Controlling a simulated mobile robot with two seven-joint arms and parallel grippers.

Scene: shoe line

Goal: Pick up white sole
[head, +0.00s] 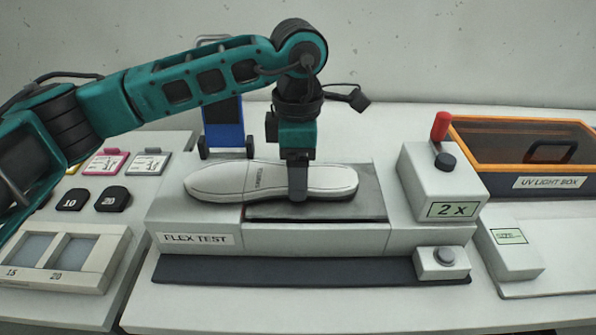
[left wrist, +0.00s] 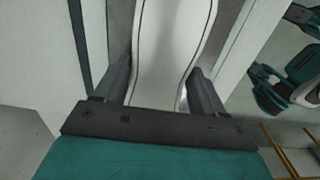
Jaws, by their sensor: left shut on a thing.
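The white sole (head: 227,183) lies lengthwise on the flex test machine (head: 310,238) in the head view, partly over its dark plate (head: 372,207). My left gripper (head: 298,192) points down over the sole's middle-right part and is shut on it. In the left wrist view, the sole (left wrist: 172,50) runs between the two fingers of my left gripper (left wrist: 158,92). One finger hides part of the sole in the head view. My right gripper does not show clearly in either view.
A control box marked 2 x (head: 440,185) with a red-topped post (head: 440,126) stands right of the sole. A UV light box (head: 530,150) is farther right. A blue stand (head: 224,125) is behind. Black weights (head: 112,199) and a tray (head: 65,258) lie left.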

